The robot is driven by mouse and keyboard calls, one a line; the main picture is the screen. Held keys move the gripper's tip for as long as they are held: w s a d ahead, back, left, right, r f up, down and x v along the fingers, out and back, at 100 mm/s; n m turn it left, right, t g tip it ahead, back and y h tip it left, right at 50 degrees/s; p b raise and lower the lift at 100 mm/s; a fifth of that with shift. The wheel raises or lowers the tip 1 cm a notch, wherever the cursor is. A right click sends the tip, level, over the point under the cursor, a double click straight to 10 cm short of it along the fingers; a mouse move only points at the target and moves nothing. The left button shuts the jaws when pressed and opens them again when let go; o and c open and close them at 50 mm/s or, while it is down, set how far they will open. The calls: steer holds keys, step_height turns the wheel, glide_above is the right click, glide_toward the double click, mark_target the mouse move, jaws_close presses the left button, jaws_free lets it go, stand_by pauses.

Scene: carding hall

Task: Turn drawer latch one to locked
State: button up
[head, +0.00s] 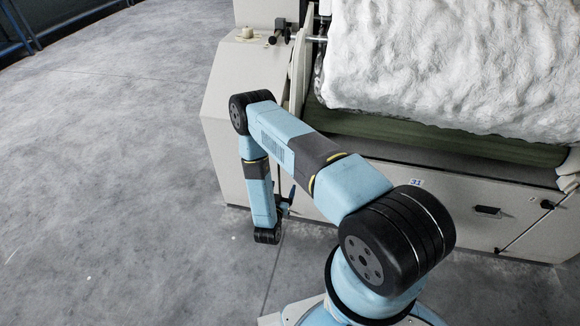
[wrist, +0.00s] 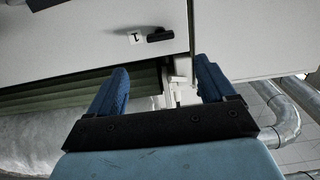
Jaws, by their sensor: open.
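In the wrist view, a short black bar-shaped piece (wrist: 160,35) sits on a pale panel (wrist: 60,38). It lies lengthwise across the picture, slightly tilted. A small white label (wrist: 135,38) beside it seems to read 1, upside down. I take the bar for latch one, but cannot tell its setting. My gripper (wrist: 160,65) is open, with its two blue fingers apart and nothing held. The bar shows beyond the fingertips, apart from them. In the head view, my gripper (head: 288,200) hangs low by the machine's front, partly hidden behind my arm.
A white part (wrist: 178,82) and green slats (wrist: 60,98) show between and beside the fingers. Silver pipes (wrist: 275,110) are at right. In the head view, a drawer front has label 31 (head: 416,182) and a dark handle (head: 488,211). Open floor (head: 110,170) lies left.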

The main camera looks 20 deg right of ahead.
steer(key=x, duration=1.3)
steer(key=shift+w+d, duration=0.15)
steer(key=shift+w, duration=0.15)
steer(key=c, duration=1.1)
